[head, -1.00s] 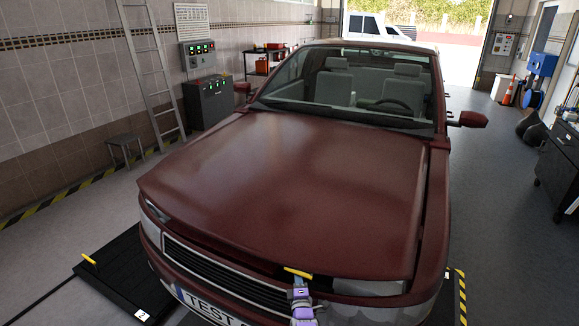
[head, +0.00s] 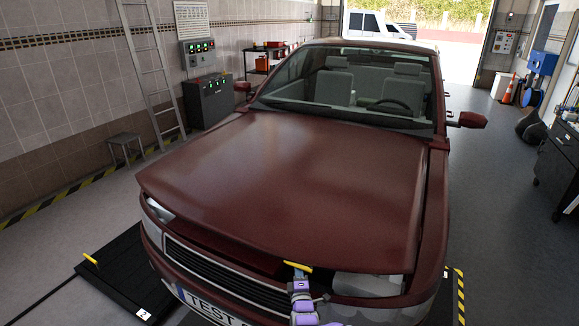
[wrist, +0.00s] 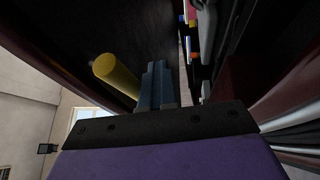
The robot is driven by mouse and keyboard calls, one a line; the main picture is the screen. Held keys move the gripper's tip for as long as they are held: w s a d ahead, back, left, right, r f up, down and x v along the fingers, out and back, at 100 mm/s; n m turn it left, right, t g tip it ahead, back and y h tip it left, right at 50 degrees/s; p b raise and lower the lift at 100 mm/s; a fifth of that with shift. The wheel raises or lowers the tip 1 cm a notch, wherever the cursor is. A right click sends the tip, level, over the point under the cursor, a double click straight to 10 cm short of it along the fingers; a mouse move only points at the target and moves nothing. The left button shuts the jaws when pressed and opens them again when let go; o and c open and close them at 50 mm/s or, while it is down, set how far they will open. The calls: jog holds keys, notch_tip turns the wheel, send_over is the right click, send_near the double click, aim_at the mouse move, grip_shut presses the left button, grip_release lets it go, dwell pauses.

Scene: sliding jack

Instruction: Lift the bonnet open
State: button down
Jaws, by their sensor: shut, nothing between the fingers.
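The dark red bonnet (head: 285,185) of the car is raised a little at its front edge, with a dark gap above the grille. A yellow handle (head: 298,266) sits at the bonnet's front edge, and it also shows as a yellow cylinder in the wrist view (wrist: 116,80). My purple gripper (head: 301,276) is at that front edge, just below the handle. In the wrist view my gripper's fingers (wrist: 157,84) are together, beside the yellow handle and not around it. The fingers point into the dark space under the bonnet. Whether they touch the bonnet I cannot tell.
The grille (head: 225,275) and right headlight (head: 368,285) lie close around my arm. A black floor plate (head: 120,275) lies at the left. A stool (head: 125,147) and ladder (head: 152,70) stand by the left wall.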

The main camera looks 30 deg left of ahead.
aim_at(298, 255)
jog(key=shift+s+r+p, duration=0.15)
jog(key=shift+r+p, duration=0.75)
jog(key=shift+r, duration=1.6)
jog(key=shift+s+r+p, duration=0.15)
jog(key=shift+r+p, duration=0.7)
jog(key=shift+r, duration=1.6)
notch_tip(298, 255, up, 14)
jog(key=p, duration=0.2)
jog(key=shift+w+f, duration=0.15)
jog(key=shift+w, duration=0.25)
